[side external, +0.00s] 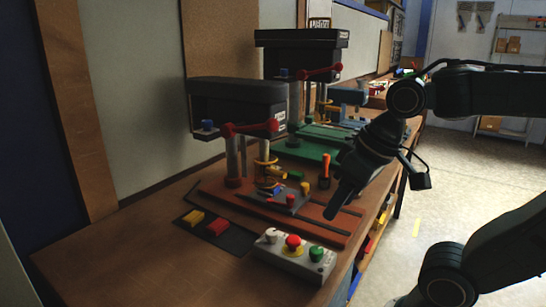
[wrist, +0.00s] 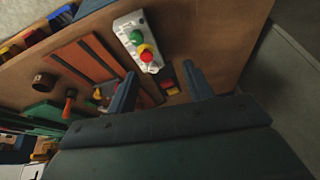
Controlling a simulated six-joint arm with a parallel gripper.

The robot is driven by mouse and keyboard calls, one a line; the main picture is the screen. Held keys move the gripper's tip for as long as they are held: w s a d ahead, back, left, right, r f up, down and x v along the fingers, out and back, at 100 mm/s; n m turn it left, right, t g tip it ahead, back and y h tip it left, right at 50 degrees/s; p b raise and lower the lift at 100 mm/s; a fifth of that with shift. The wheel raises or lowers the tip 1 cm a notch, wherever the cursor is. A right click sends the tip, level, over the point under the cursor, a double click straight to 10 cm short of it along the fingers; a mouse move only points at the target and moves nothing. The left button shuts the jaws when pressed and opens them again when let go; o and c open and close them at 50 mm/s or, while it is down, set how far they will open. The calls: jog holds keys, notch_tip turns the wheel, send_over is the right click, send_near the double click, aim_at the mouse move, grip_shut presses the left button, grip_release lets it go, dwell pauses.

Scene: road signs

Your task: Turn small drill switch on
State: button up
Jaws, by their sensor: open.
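The smaller front drill press has a black head (side external: 237,102), a red lever and a red slotted base (side external: 325,222). A grey control box (side external: 290,262) lies in front of it with a white knob (side external: 271,235), a red button on a yellow ring (side external: 293,241) and a green button (side external: 316,254). The box also shows at the top of the wrist view (wrist: 131,24). Which control is the small drill's switch is not marked legibly. My gripper (side external: 336,208) is open and empty, tilted down above the right side of the base, apart from the box.
A black mat (side external: 238,240) with a yellow block (side external: 195,217) and a red block (side external: 217,227) lies left of the box. An orange-handled tool (side external: 325,168) stands behind my gripper. A larger green-based drill press (side external: 302,150) stands behind. The bench's front left is clear.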

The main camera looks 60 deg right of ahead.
jog(key=w, duration=0.1)
jog(key=m+g+y, duration=0.1)
jog(key=m+g, duration=0.3)
send_over(317, 249)
jog(key=a, duration=0.3)
jog(key=w+d+f+m+g+y, duration=0.1)
jog(key=w+d+f+m+g, duration=0.2)
jog(key=d, duration=0.4)
jog(key=shift+w+f+m+g+y, duration=0.3)
jog(key=shift+w+f+m+y, duration=0.1)
jog(key=shift+w, duration=0.2)
jog(key=shift+f, duration=0.1)
jog(key=shift+x, duration=6.8)
jog(key=c, duration=0.9)
